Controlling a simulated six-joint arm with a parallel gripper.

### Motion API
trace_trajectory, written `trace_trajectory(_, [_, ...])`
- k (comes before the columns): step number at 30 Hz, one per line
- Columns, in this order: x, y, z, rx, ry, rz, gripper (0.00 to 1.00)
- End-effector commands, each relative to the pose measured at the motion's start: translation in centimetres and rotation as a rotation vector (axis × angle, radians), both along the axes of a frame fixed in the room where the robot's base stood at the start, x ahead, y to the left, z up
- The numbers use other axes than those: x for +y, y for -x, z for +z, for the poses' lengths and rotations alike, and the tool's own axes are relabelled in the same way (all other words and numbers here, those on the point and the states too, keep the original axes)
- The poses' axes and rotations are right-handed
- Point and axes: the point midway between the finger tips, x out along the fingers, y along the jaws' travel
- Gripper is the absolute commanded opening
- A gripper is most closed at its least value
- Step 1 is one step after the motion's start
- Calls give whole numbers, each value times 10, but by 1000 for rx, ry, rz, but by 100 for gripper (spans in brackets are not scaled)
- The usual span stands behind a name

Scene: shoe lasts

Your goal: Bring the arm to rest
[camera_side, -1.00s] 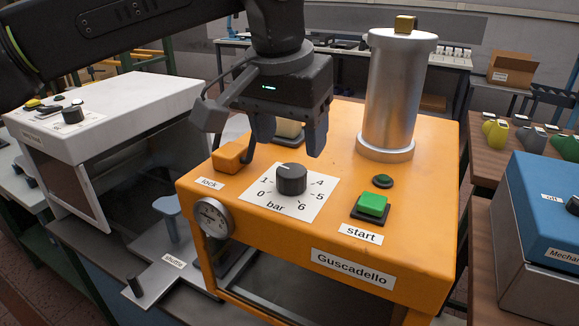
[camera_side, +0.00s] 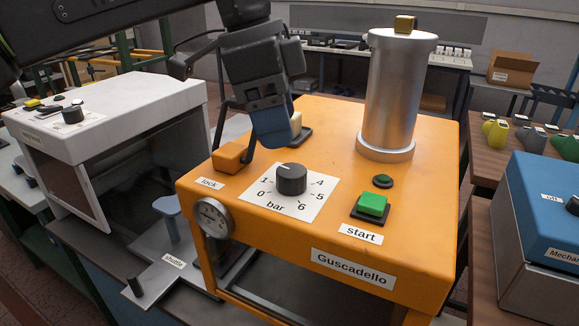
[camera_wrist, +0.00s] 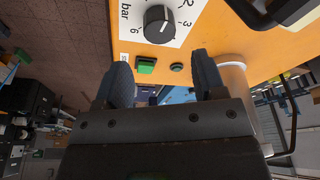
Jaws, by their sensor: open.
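My gripper (camera_side: 274,138) is open and empty in the side view, above the orange Guscadello machine (camera_side: 420,200) and just behind its black pressure knob (camera_side: 291,178). One finger hides most of the other in this view. In the wrist view my gripper (camera_wrist: 166,82) shows both fingers spread apart with nothing between them. The knob (camera_wrist: 159,24) and the green start button (camera_wrist: 146,65) lie beyond the fingers there.
A tall metal cylinder (camera_side: 390,95) stands on the machine's back right. An orange lock block (camera_side: 233,157) and a gauge (camera_side: 212,218) are at its left. A white machine (camera_side: 130,115) stands left, a blue one (camera_side: 545,190) right. A pale button (camera_side: 296,124) is partly hidden behind my gripper.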

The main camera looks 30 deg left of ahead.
Motion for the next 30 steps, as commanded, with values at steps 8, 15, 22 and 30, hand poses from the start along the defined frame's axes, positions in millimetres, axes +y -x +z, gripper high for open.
trace_trajectory(8, [-9,-3,-39,2,-2,0,64])
trace_trajectory(15, [-15,-7,-64,1,-2,1,64])
trace_trajectory(22, [-17,-8,-73,0,-1,1,64])
trace_trajectory(30, [-17,-8,-73,0,-1,2,62])
